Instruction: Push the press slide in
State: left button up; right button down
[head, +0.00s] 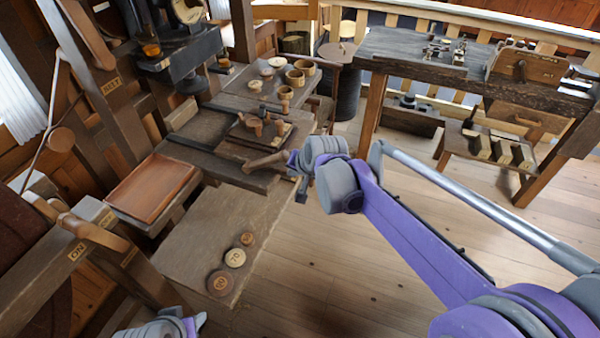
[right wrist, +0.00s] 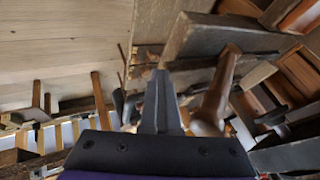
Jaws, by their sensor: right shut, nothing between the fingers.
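The press slide looks to be the dark wooden board (head: 228,150) at the front of the middle bench, with a turned wooden handle (head: 268,163) sticking out at its right front. My right gripper (head: 297,170) is just right of the handle's end in the head view. In the right wrist view its fingers (right wrist: 160,100) are shut with nothing between them, and the handle (right wrist: 212,105) is beside them on the right. I cannot tell whether they touch it. My left gripper (head: 197,322) shows only partly at the bottom edge; its fingers are not clear.
A low bench top with several round wooden discs (head: 235,257) lies in front. A reddish shallow tray (head: 152,190) is at left, and wooden bowls (head: 295,77) stand behind the slide. A workbench (head: 420,60) is at back right. Open plank floor (head: 330,270) lies between.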

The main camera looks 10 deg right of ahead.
aim_at(226, 153)
jog(key=w+a, duration=0.3)
jog(key=a, duration=0.2)
jog(key=w+a+p, duration=0.1)
jog(key=w+a, duration=0.3)
jog(key=a, duration=0.2)
jog(key=w+a+p, duration=0.1)
jog(key=w+a, duration=0.3)
jog(key=a, duration=0.2)
jog(key=shift+w, duration=0.25)
jog(key=shift+a+r, duration=0.1)
jog(key=shift+a, duration=0.1)
jog(key=shift+d, duration=0.1)
